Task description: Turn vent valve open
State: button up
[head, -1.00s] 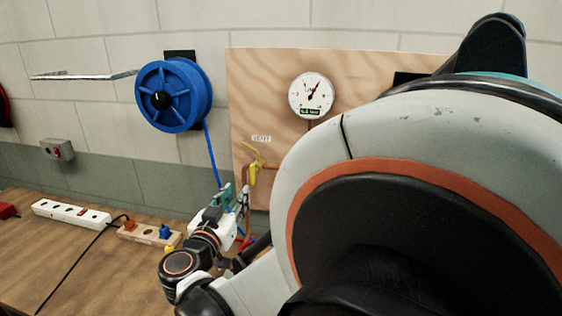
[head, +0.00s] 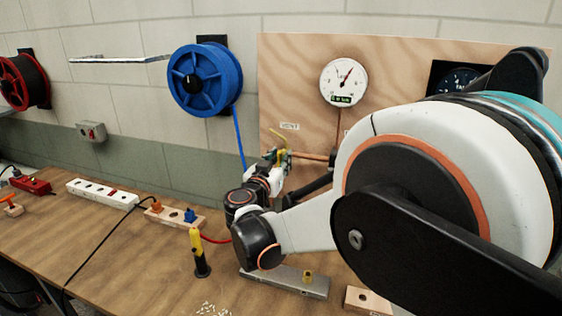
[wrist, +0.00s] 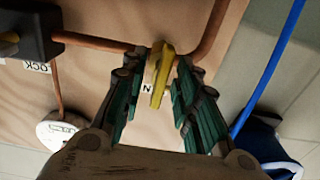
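The vent valve's yellow lever (head: 280,138) is on the plywood board, just below and left of the VENT label (head: 289,126). Its lower part is hidden by my gripper in the head view. In the wrist view the yellow lever (wrist: 161,77) stands upright between my fingertips, in front of a copper pipe. My gripper (wrist: 166,68) has its green-padded fingers apart, one on each side of the lever. A narrow gap shows beside the lever, and I cannot tell whether either finger touches it. My gripper also shows small at the board in the head view (head: 277,160).
A white gauge (head: 344,82) and a dark gauge (head: 457,81) are on the board. A blue reel (head: 205,80) hangs to the left, its blue line running down close to my gripper. Power strips (head: 102,194) and a yellow-black tool (head: 198,252) are on the bench (head: 130,245).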

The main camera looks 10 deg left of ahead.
grip_shut()
